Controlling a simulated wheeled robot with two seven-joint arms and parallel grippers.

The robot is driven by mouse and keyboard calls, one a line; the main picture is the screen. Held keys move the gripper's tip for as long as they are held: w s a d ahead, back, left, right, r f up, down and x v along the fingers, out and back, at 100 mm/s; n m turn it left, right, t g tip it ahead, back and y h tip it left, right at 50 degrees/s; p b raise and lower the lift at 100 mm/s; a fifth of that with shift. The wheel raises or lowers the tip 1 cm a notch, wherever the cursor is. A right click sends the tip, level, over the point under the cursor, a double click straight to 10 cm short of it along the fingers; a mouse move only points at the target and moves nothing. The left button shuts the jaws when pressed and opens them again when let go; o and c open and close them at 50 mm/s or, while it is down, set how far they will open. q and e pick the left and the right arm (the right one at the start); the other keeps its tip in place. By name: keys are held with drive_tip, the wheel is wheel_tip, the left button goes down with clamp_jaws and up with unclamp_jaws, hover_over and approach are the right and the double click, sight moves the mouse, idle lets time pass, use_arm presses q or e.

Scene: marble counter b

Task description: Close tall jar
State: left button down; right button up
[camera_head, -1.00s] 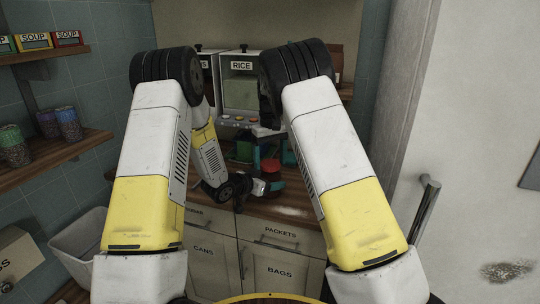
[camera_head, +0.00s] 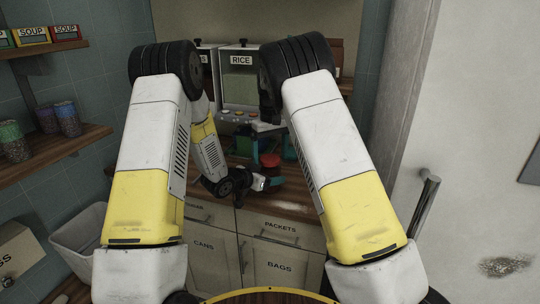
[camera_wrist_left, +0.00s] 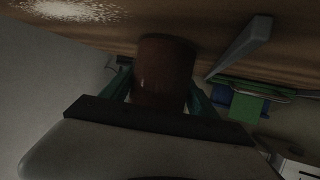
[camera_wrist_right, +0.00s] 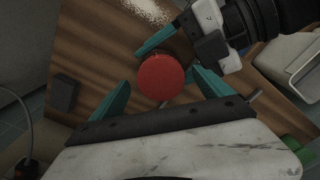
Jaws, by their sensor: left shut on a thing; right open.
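A brown jar body (camera_wrist_left: 165,70) stands between the teal fingers of my left gripper (camera_wrist_left: 160,88), which is shut on it. In the head view my left gripper (camera_head: 268,183) is low over the counter. A round red lid (camera_wrist_right: 161,77) shows from above in the right wrist view, and in the head view (camera_head: 269,160). It hides the jar beneath, and I cannot tell whether it is seated on the jar. My right gripper (camera_wrist_right: 160,84) points down from above, open, with its fingers apart on either side of the lid.
The wooden counter (camera_wrist_right: 92,65) carries a white powdery patch (camera_wrist_right: 150,10). A green object (camera_wrist_left: 246,108) and a blue one lie near the jar. A RICE dispenser (camera_head: 240,82) stands behind. Shelves with soup boxes (camera_head: 33,35) are at the left, and a pale door with a handle at the right.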

wheel_tip(320, 180, up, 12)
idle(0.5)
use_arm(q)
drive_tip(key=shift+c, duration=0.6)
unclamp_jaws()
drive_tip(key=v, duration=0.7)
drive_tip(key=shift+s+a+r, duration=0.2)
drive_tip(key=shift+a, duration=0.05)
